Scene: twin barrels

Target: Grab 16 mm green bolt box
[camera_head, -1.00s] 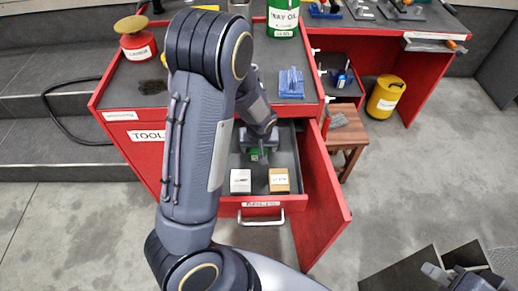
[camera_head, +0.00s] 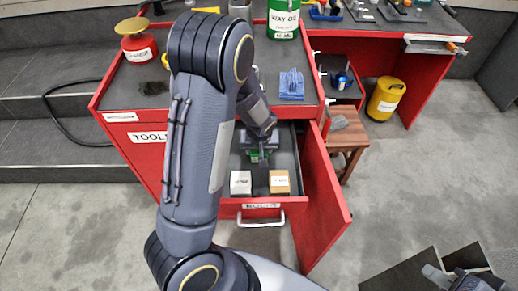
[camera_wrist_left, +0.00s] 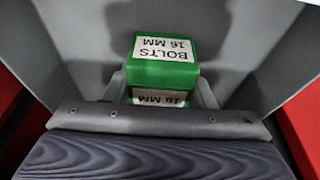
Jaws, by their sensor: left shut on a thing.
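The green bolt box (camera_head: 255,158), labelled "BOLTS 16 MM" in the left wrist view (camera_wrist_left: 165,75), is in the open drawer (camera_head: 262,205) of the red tool cabinet. My left gripper (camera_head: 260,152) reaches down into the drawer from above and is shut on the green box, a finger on each side of it. In the head view the gripper hides most of the box. I cannot tell whether the box touches the drawer floor. My right gripper (camera_head: 440,275) shows only in part at the lower right, and its fingers are unclear.
A white box (camera_head: 240,182) and an orange-brown box (camera_head: 279,182) stand at the drawer's front. The drawer walls are close around my left gripper. An open red door (camera_head: 325,205) is to the right. A blue item (camera_head: 291,84) and red can (camera_head: 137,45) stand on the cabinet top.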

